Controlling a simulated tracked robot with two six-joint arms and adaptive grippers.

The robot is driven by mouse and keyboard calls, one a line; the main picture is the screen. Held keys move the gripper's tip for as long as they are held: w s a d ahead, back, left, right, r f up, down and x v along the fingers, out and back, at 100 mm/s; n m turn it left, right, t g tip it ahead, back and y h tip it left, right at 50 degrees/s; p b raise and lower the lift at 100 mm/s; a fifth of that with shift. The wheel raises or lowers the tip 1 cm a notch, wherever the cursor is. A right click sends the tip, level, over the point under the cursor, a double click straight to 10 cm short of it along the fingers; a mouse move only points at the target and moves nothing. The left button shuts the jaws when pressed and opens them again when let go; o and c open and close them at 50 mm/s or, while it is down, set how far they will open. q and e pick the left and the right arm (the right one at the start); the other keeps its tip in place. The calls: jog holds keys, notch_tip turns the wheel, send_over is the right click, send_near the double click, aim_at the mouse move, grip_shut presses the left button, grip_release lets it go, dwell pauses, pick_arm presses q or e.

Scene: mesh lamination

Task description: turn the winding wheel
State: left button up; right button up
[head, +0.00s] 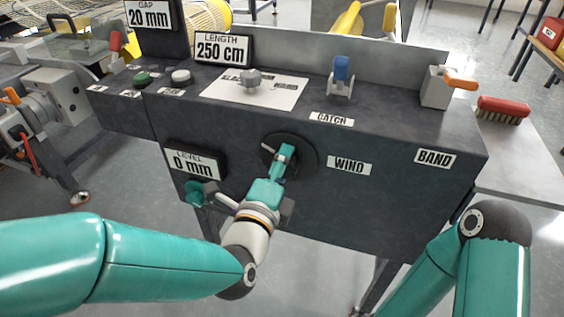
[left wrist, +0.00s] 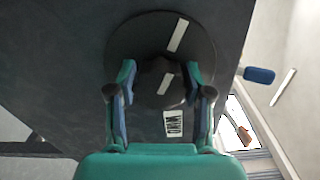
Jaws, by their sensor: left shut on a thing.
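The winding wheel (head: 305,150) is a dark round disc on the front face of the grey machine, left of the WIND label (head: 349,166). In the left wrist view the wheel (left wrist: 185,38) has a pale stripe on its rim and a dark central hub (left wrist: 163,83) with another pale mark. My left gripper (head: 284,154) reaches the wheel from the front. In the left wrist view its fingers (left wrist: 160,88) are shut on the hub from both sides. My right arm shows at the lower right, but its gripper is out of view.
A LEVEL display (head: 194,162) reading 0 mm and a teal knob (head: 195,191) sit left of the wheel. On top are a LENGTH sign (head: 222,48), a blue-topped catch (head: 341,72) and an orange-handled band lever (head: 459,80). A red brush (head: 503,108) lies on the right table.

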pick_arm(q)
jog(key=shift+a+f+m, duration=0.1)
jog(key=shift+f+m, duration=0.2)
jog(key=shift+f, duration=0.05)
jog(key=o, duration=1.2)
jog(key=shift+r, duration=0.2)
